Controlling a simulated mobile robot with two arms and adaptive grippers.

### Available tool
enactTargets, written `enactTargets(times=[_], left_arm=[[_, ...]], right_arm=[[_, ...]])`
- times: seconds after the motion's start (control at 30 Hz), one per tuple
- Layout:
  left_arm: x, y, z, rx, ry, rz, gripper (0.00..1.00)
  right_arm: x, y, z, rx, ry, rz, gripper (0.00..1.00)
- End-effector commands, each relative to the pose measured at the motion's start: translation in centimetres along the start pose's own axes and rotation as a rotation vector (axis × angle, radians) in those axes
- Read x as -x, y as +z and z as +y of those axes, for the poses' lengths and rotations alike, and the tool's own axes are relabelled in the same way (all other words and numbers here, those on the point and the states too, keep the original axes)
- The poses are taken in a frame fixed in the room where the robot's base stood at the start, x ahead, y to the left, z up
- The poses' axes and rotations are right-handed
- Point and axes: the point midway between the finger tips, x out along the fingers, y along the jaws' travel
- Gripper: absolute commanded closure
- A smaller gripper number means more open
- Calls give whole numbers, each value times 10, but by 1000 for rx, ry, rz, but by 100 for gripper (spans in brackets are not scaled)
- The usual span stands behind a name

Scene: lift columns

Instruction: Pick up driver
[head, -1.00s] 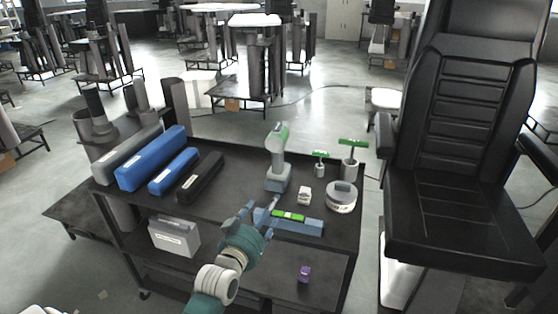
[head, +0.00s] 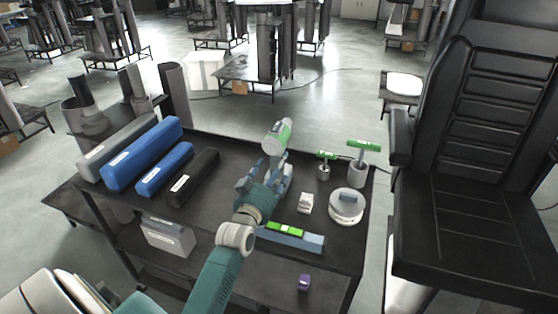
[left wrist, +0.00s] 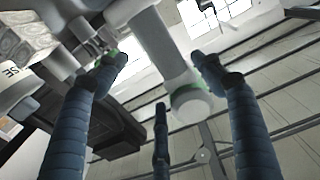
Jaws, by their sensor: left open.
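The driver (head: 277,136), grey and white with green on its head, stands upright on the black cart top in the head view. My left gripper (head: 270,172) is at its lower part and hides much of its handle and base. In the left wrist view the driver's grey handle and rounded head (left wrist: 190,101) show between the spread fingers of my left gripper (left wrist: 160,68). The fingers are open, with visible gaps beside the driver. My right gripper is not in view.
Blue cases (head: 143,155) and a black case (head: 193,178) lie at the cart's left. Green-handled tools (head: 363,147), a small white item (head: 306,203) and a round white device (head: 346,204) stand right of the driver. A blue-grey bar (head: 302,238) lies in front. A black chair (head: 455,200) stands right.

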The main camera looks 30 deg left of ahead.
Motion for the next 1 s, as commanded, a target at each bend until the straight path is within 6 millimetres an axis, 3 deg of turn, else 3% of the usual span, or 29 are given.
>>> enactTargets(times=[0.1,0.2,0.6,0.9,1.0], left_arm=[[-13,0,0,-1,0,0,32],[-18,0,0,-1,0,-1,32],[-64,6,-6,0,0,0,32],[-68,6,-6,0,0,0,32],[-68,6,-6,0,0,0,50]], right_arm=[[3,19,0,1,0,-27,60],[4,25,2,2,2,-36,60],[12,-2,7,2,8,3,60],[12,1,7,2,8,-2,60],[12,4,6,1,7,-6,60]])
